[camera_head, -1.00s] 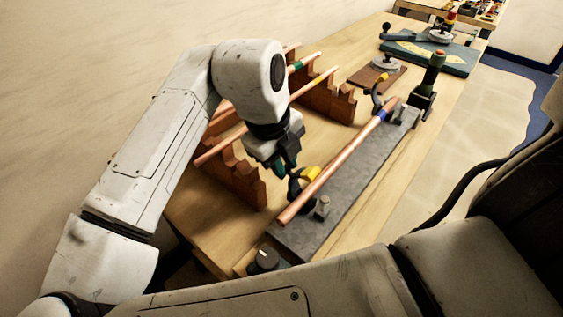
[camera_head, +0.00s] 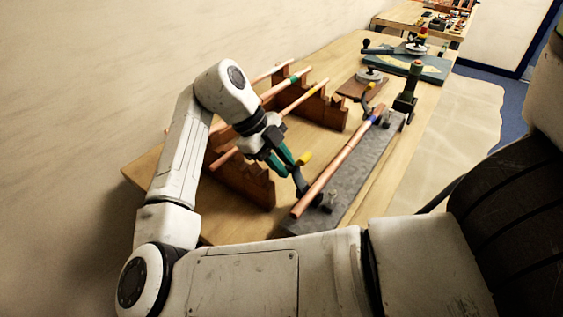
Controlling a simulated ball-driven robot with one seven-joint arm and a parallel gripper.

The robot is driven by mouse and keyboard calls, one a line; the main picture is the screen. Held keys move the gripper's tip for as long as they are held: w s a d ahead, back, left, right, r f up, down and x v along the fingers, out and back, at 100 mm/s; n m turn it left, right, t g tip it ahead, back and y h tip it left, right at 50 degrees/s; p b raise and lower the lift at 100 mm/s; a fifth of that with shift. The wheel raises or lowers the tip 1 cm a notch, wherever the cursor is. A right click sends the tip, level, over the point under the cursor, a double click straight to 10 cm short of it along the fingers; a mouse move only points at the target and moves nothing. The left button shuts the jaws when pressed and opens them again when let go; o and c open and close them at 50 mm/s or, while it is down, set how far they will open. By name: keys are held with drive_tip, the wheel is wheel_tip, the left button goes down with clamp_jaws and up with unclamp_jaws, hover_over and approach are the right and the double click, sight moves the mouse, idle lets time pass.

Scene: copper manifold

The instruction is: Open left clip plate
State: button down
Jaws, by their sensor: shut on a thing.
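The left clip plate (camera_head: 301,186) is a dark curved plate with a yellow tab (camera_head: 304,159), at the near end of the copper pipe (camera_head: 337,165). It stands up on the left side of the pipe. My gripper (camera_head: 293,169), with dark green fingers, reaches down to it from the upper left and is shut on it. The fingers hide part of the plate, so the exact grip is hard to see. The pipe lies along a grey base plate (camera_head: 348,188).
Brown stepped racks (camera_head: 245,186) holding copper pipes stand left of the base, close under my arm. A teal board (camera_head: 425,65) lies farther back. Bare table shows right of the base.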

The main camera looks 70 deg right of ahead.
drive_tip(key=shift+w, duration=0.15)
drive_tip(key=c, duration=1)
unclamp_jaws()
drive_tip(key=b+v, duration=0.1)
drive_tip(key=v, duration=0.9)
drive_tip(key=shift+w+r, duration=0.25)
